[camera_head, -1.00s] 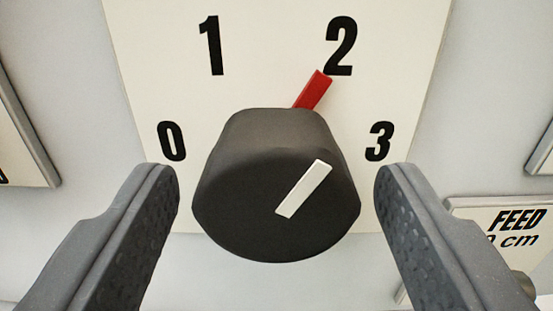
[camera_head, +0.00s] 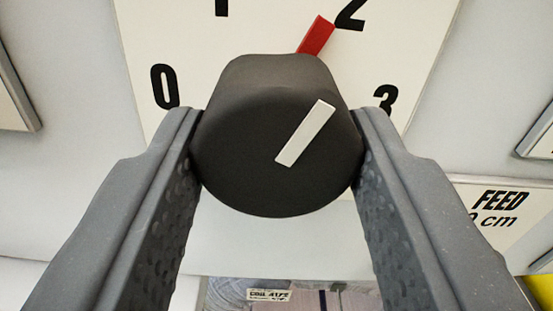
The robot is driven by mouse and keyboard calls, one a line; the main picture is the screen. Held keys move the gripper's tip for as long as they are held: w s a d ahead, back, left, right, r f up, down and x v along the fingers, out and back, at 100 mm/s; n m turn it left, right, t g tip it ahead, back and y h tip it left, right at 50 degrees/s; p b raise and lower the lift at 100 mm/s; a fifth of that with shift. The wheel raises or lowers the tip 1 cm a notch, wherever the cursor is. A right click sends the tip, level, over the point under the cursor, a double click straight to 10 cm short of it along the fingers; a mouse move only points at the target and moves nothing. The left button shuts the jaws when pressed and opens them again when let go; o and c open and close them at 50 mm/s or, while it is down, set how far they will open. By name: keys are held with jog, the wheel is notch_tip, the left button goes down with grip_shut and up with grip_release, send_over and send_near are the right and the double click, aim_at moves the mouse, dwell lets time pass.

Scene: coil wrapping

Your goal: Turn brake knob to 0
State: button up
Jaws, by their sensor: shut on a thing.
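The brake knob (camera_head: 270,140) is a dark grey round knob with a white line on its face, in the middle of the view. A red pointer (camera_head: 316,36) sticks out behind it and points up and right, at the 2. The cream dial plate (camera_head: 180,50) behind it carries the numbers 0 (camera_head: 164,87), 1, 2 and 3 (camera_head: 386,101). The 1 and 2 are partly cut off at the top edge. My gripper (camera_head: 277,150) is shut on the knob, one finger against its left side and one against its right.
A panel marked FEED and cm (camera_head: 497,208) is at the right, partly behind my right finger. Other panel edges show at the far left and far right. Below the knob, a small label (camera_head: 269,295) and a lower area are visible.

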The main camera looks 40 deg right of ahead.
jog(key=n, duration=0.3)
jog(key=shift+d, duration=0.1)
jog(key=n, duration=0.3)
jog(key=shift+n, duration=0.4)
jog(key=n+p, duration=0.2)
jog(key=n, duration=0.1)
jog(key=shift+r+n, duration=0.15)
jog(key=shift+n, duration=0.25)
jog(key=n+p, duration=0.2)
jog(key=shift+n, duration=0.3)
jog(key=n+p, duration=0.3)
jog(key=n, duration=0.1)
jog(key=shift+r+n, duration=0.1)
jog(key=shift+n, duration=0.2)
jog(key=n+p, duration=0.4)
jog(key=shift+s+f+n+p, duration=0.1)
jog(key=shift+f+n+p, duration=0.1)
jog(key=shift+n+p, duration=0.25)
jog(key=shift+f, duration=0.1)
